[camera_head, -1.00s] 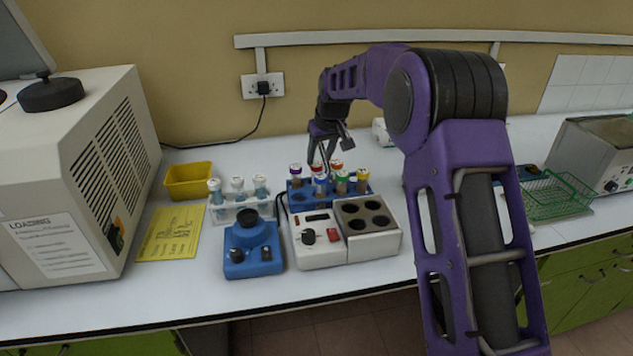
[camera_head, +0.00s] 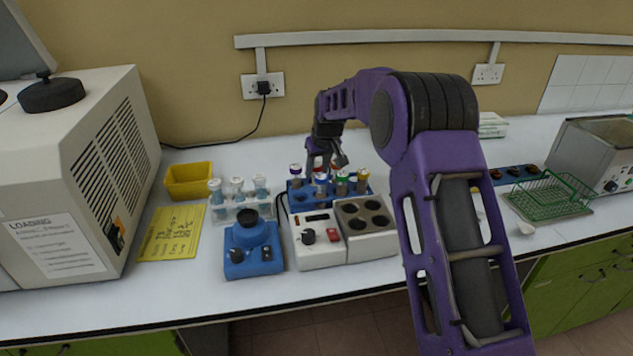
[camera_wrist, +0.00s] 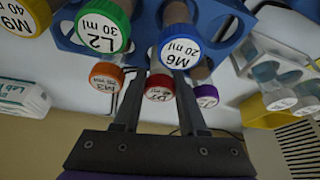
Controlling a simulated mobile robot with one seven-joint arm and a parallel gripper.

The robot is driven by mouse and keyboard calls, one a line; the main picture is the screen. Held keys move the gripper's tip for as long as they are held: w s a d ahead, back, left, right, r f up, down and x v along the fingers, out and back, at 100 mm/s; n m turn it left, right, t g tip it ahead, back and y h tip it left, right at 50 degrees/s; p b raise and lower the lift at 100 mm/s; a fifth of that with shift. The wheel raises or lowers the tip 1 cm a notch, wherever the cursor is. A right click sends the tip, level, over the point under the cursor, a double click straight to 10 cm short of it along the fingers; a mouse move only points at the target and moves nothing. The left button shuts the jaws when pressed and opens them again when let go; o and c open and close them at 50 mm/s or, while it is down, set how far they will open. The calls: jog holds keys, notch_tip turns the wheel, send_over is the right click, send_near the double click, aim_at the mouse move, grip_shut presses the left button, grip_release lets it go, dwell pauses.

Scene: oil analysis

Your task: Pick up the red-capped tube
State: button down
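The red-capped tube (camera_wrist: 158,88) shows in the wrist view, its cap facing the camera, in the back row between the orange-capped tube (camera_wrist: 107,80) and the purple-capped tube (camera_wrist: 206,96). My gripper (camera_wrist: 160,78) has one finger on each side of it. The fingers look parted, with small gaps beside the cap; I see no clear contact. In the head view my gripper (camera_head: 323,165) is down at the back of the blue rack (camera_head: 298,206) and largely hides the red cap.
A blue-capped tube (camera_wrist: 180,50) and a green-capped tube (camera_wrist: 104,30) stand close by in the front row. A clear rack (camera_head: 228,211) with white-capped tubes is to the left. A white heater block (camera_head: 312,252) stands in front.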

notch_tip(320, 180, up, 10)
jog(key=shift+p, duration=0.3)
dwell(0.4)
dwell(0.4)
